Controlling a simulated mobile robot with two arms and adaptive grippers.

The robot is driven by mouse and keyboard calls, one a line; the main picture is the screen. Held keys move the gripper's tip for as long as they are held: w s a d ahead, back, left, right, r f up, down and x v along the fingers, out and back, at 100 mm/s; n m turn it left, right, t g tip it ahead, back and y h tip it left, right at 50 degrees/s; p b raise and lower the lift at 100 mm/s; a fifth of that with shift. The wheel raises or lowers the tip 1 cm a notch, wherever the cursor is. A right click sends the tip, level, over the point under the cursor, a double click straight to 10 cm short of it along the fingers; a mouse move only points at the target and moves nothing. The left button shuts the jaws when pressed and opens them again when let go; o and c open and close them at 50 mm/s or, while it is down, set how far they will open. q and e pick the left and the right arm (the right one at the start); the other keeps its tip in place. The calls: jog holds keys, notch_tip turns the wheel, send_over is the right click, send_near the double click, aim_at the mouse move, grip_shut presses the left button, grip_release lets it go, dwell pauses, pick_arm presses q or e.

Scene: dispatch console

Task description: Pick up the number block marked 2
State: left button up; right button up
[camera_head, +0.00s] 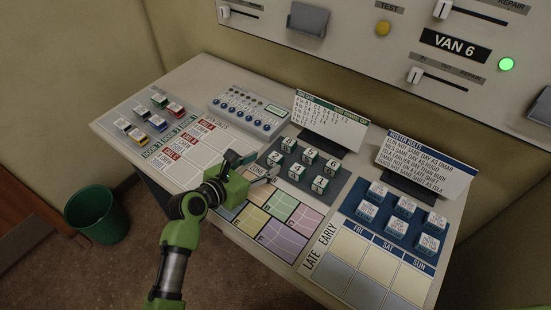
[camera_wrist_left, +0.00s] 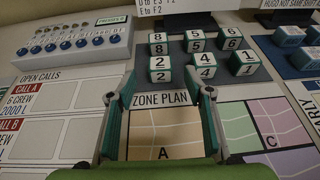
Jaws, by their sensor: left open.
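The number block marked 2 (camera_head: 275,158) is a small white and green cube at the near left of a dark pad holding several number blocks. My left gripper (camera_head: 252,167) is open and empty over the console, short of the blocks. In the left wrist view its two fingers (camera_wrist_left: 159,95) are spread on either side of the zone plan label. My right gripper is not in view.
The zone plan (camera_head: 279,207) lies below the blocks. Two upright cards, one with roster rules (camera_head: 428,165), stand behind the blocks. Blue-based roster blocks (camera_head: 403,207) are at the right. A green bin (camera_head: 96,214) stands on the floor.

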aim_at(273, 159)
pick_arm(q)
jog(key=shift+f+x, duration=0.2)
jog(key=shift+x, duration=3.15)
jog(key=shift+s, duration=0.15)
jog(key=c, duration=1)
